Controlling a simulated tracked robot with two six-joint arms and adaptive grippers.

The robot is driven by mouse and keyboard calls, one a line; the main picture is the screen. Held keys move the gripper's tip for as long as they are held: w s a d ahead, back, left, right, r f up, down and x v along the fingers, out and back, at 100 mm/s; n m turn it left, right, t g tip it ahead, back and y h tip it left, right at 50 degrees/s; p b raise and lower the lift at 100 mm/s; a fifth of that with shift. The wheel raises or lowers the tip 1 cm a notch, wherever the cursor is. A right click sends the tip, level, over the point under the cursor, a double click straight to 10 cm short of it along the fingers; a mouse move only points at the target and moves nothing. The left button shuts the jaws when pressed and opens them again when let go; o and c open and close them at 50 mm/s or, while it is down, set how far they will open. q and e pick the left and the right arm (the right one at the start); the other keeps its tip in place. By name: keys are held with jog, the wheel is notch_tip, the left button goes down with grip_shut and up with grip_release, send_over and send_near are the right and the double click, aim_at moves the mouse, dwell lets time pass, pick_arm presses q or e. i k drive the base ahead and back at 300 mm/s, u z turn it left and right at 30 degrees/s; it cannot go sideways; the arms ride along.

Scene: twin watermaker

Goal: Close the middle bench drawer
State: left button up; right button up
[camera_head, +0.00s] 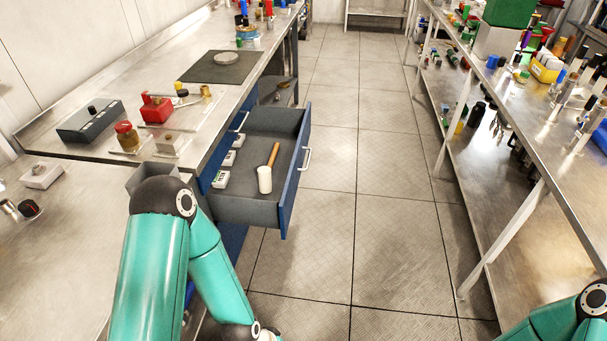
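The middle bench drawer (240,208) is pulled out from the left bench over the aisle. It has grey walls, a blue front (294,180) and a pale bar handle (306,160). A mallet with a white head and wooden handle (267,172) lies inside, with small white boxes (222,178) along its inner left side. My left arm reaches in from the bottom left, its lower end near the bottom edge, short of the drawer. Its gripper is out of frame. Only part of my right arm shows at the bottom right; its gripper is not visible.
The steel left bench (108,90) carries a dark mat (222,66), a red box (156,108), a jar (127,137) and a dark device (90,121). A loaded steel rack (500,100) stands along the right. The tiled aisle floor (385,210) between them is clear.

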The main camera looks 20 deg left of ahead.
aim_at(242, 202)
jog(key=z, duration=0.25)
jog(key=i, duration=0.8)
jog(key=u, duration=1.3)
jog(key=k, duration=0.7)
jog(key=z, duration=0.45)
jog(key=i, duration=0.95)
